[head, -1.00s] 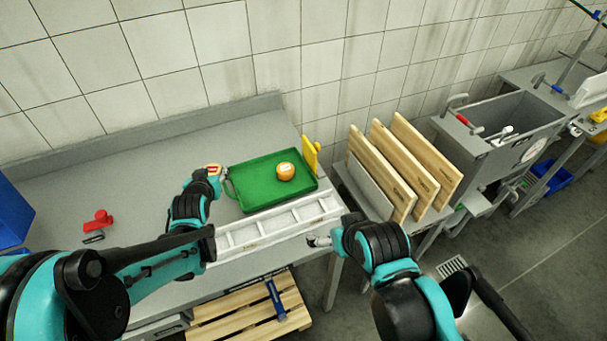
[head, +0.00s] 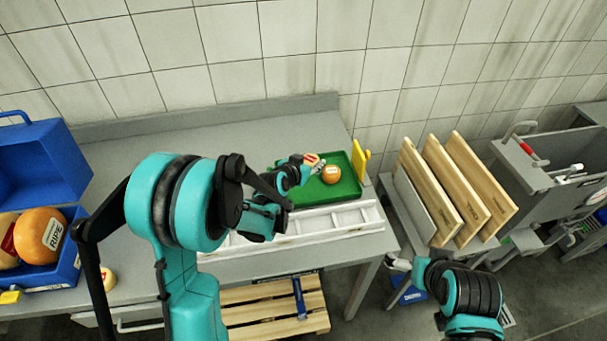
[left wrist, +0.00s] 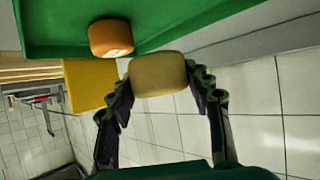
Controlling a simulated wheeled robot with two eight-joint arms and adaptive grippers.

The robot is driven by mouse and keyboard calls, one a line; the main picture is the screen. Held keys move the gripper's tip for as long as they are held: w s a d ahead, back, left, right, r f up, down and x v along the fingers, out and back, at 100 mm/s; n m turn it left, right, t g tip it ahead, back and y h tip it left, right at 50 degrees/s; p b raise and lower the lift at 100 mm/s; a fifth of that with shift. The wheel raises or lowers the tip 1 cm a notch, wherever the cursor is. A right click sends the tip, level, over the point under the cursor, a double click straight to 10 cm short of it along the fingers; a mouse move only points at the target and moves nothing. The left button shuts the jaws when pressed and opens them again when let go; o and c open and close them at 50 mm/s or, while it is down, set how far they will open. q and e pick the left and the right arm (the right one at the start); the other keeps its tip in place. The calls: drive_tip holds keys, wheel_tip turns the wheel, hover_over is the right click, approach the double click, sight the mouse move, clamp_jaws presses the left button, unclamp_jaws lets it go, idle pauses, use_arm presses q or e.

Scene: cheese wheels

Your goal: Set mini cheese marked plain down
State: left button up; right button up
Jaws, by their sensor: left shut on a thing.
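My left gripper (head: 314,163) is shut on a small pale-yellow cheese (left wrist: 158,74), clear between the fingers in the left wrist view. In the head view a red mark shows on this cheese; its wording is too small to read. The gripper is over the left part of the green tray (head: 352,188). An orange mini cheese (head: 331,174) with a pale label sits on the tray, close to the right of the held one. I cannot tell whether the held cheese touches the tray. My right gripper (head: 398,264) is low at the right, its jaws unclear.
A white slotted rack (head: 325,226) lies along the tray's front side. A yellow object (head: 361,162) stands at the tray's right end. Wooden boards (head: 458,190) stand farther right. An open blue case (head: 70,265) with large cheeses is at the left. Bare counter (head: 190,140) lies left of the tray.

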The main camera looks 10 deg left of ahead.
use_arm(q)
drive_tip(key=a, duration=0.1)
drive_tip(key=w+a+f, duration=0.1)
drive_tip(key=a+f+b, duration=0.1)
drive_tip(key=shift+w+a+f, duration=0.2)
drive_tip(key=shift+a+f, duration=0.05)
drive_tip(key=shift+a, duration=0.1)
wheel_tip(320, 180, down, 4)
drive_tip(key=shift+b, duration=0.75)
drive_tip(key=shift+r, duration=0.1)
drive_tip(key=o, duration=1.2)
